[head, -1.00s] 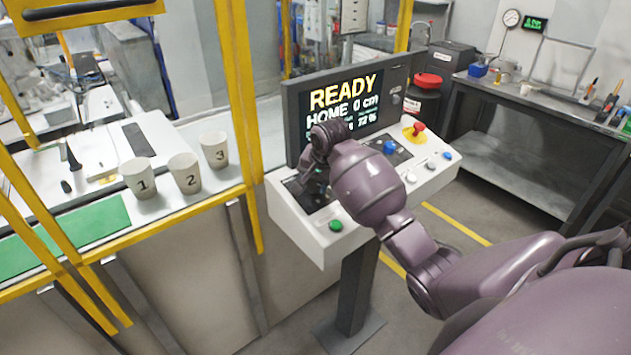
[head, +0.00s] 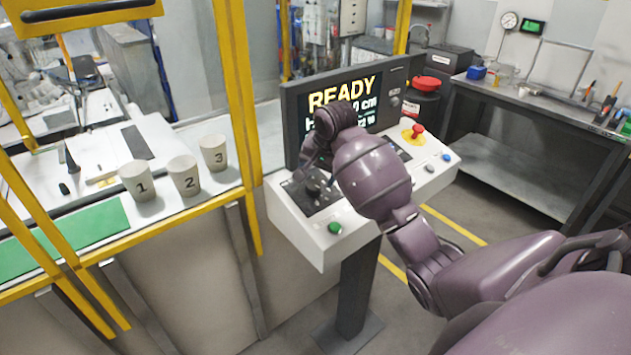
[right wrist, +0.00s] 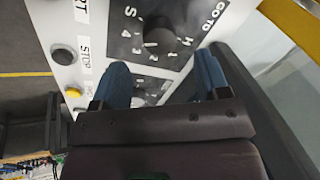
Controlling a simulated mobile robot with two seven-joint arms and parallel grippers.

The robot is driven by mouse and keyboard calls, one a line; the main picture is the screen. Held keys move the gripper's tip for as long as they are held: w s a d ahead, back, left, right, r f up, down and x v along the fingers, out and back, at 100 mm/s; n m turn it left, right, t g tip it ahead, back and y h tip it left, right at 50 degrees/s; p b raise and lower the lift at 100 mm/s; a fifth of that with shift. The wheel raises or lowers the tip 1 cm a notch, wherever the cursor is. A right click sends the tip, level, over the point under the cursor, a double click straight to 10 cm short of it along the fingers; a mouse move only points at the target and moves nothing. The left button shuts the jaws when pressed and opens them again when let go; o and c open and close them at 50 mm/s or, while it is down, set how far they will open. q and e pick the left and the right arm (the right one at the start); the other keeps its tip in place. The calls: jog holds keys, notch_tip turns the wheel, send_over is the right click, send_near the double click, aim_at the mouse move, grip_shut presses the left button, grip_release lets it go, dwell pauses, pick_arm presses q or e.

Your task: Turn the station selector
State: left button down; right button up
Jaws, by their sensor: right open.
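The station selector (right wrist: 157,38) is a dark round knob on a black plate, ringed by white marks that include H, several numbers and S. It shows in the right wrist view just beyond the fingertips. My right gripper (right wrist: 162,76) is open, its two blue-padded fingers apart with nothing held. A second dark knob (right wrist: 150,92) shows partly between the fingers. In the head view my right gripper (head: 316,175) hangs over the left part of the white control console (head: 325,252), and my wrist hides part of it. My left gripper is not in view.
The console screen (head: 345,92) reads READY and is partly covered by my wrist. A green button (head: 335,228) and a red mushroom button (head: 417,130) are on the console. Yellow frame posts (head: 236,110) and numbered cups (head: 184,175) stand to the left.

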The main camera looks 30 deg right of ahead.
jog(key=v, duration=0.6)
jog(key=shift+f, duration=0.1)
jog(key=shift+s+f, duration=0.1)
dwell(0.4)
